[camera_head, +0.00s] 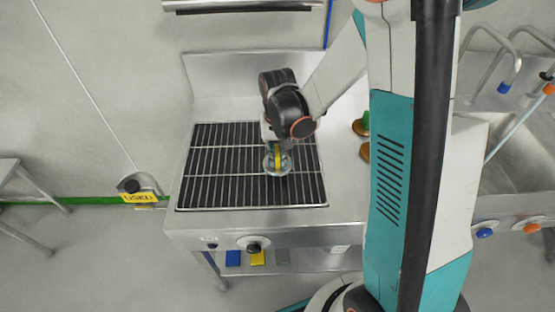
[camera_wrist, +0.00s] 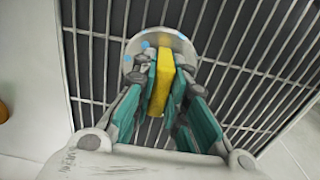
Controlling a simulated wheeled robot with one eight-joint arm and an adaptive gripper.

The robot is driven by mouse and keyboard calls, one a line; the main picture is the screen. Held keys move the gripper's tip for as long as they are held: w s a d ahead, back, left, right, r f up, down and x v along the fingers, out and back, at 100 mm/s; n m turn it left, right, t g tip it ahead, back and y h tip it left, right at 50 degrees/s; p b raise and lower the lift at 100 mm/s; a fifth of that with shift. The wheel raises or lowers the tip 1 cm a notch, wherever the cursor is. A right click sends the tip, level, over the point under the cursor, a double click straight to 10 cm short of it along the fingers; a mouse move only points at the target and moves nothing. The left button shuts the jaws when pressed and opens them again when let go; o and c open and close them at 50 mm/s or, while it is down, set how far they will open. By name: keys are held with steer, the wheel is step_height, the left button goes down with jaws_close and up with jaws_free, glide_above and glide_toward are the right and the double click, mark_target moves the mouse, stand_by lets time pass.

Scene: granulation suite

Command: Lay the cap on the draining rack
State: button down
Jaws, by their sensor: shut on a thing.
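The cap is a round grey disc (camera_head: 285,165) with a yellow grip on top; it also shows in the wrist view (camera_wrist: 136,48) with small blue marks. My gripper (camera_head: 275,150) is shut on the cap's yellow grip (camera_wrist: 164,80), with a teal finger on each side in the wrist view. The cap is over the right-middle part of the draining rack (camera_head: 215,178), a dark grid with light metal bars on the steel counter. I cannot tell whether the cap touches the bars. The fingers hide part of the cap.
A green and brown object (camera_head: 361,126) and a brown one (camera_head: 365,151) stand right of the rack. A sink (camera_head: 520,160) with taps is further right. Blue and yellow items (camera_head: 257,258) lie on the lower shelf. The rack's left side is clear.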

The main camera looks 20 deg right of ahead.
steer(key=shift+f, duration=0.85)
steer(key=shift+f+b, duration=0.25)
steer(key=shift+b, duration=0.05)
steer(key=c, duration=1.6)
jaws_free()
steer(key=shift+r, duration=0.1)
